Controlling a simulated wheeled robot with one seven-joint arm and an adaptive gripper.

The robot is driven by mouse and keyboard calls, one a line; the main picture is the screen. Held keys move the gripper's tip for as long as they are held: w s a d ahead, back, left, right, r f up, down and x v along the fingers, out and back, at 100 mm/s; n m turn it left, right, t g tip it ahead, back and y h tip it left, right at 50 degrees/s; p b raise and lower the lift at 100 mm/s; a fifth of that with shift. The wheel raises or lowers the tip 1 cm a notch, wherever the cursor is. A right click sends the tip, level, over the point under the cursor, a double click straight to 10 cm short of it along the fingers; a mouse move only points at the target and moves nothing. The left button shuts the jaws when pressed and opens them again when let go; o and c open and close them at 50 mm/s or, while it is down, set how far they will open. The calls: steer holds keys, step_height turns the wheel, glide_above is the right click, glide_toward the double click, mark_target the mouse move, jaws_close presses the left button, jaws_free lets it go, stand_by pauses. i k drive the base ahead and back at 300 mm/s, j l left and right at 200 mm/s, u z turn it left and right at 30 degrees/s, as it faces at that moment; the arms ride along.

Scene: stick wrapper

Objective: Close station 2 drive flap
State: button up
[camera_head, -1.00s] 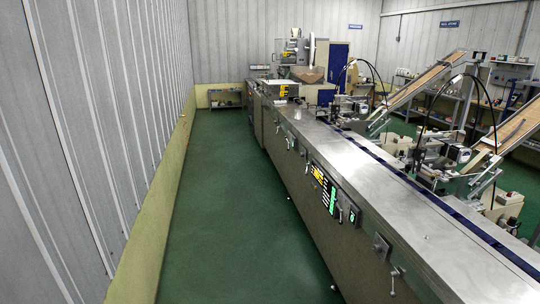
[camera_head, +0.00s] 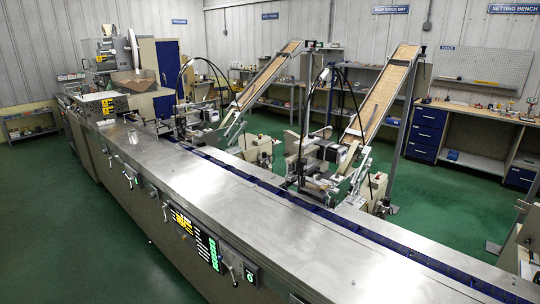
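The long steel wrapping machine (camera_head: 290,215) runs from the far left to the lower right. Two feeder stations with sloping conveyors stand along its far side, a farther one (camera_head: 265,78) and a nearer one (camera_head: 385,90). I cannot read which is station 2, and I cannot make out a drive flap or whether one is open. The machine's near side carries a lit control panel (camera_head: 195,238) and several small levers, one of them (camera_head: 229,268) right of the panel. My gripper is not in view.
Green floor is clear left of the machine (camera_head: 70,240) and at the right behind it (camera_head: 450,205). A setting bench with blue drawers (camera_head: 428,130) stands at the back right. Shelves (camera_head: 330,95) line the back wall. Part of other equipment (camera_head: 525,245) shows at the right edge.

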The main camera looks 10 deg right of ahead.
mark_target(291, 137)
steer(key=i+j+z, duration=0.1)
steer(key=i+j, duration=0.95)
steer(key=i+j+u, duration=0.15)
steer(key=i+j, duration=1.1)
steer(key=i, duration=0.15)
